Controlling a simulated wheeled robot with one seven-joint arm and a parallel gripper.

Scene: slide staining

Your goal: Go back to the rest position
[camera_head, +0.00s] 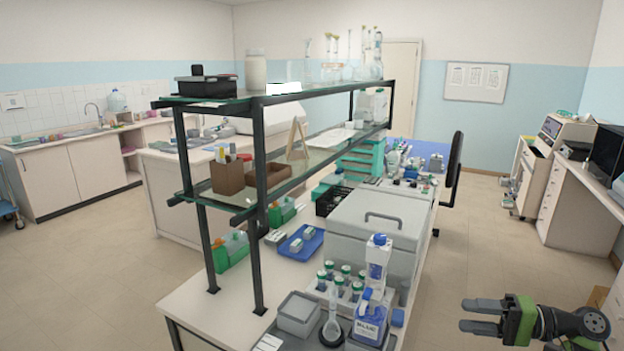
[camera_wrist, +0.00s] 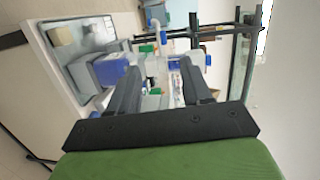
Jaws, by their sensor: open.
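My gripper (camera_head: 482,317) is at the lower right of the head view, with its two dark fingers spread and pointing left. It is open and empty, in free air to the right of the bench. In the wrist view the two fingers (camera_wrist: 160,88) also stand apart with nothing held between them. The bench with its bottles appears beyond the fingertips, apart from them.
The bench (camera_head: 200,306) carries a blue-labelled bottle (camera_head: 370,318), a grey lidded box (camera_head: 378,228), a blue tray (camera_head: 301,243) and a glass-shelved rack (camera_head: 259,200). A desk with a monitor (camera_head: 607,153) stands at the right. Floor (camera_head: 480,240) between them is clear.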

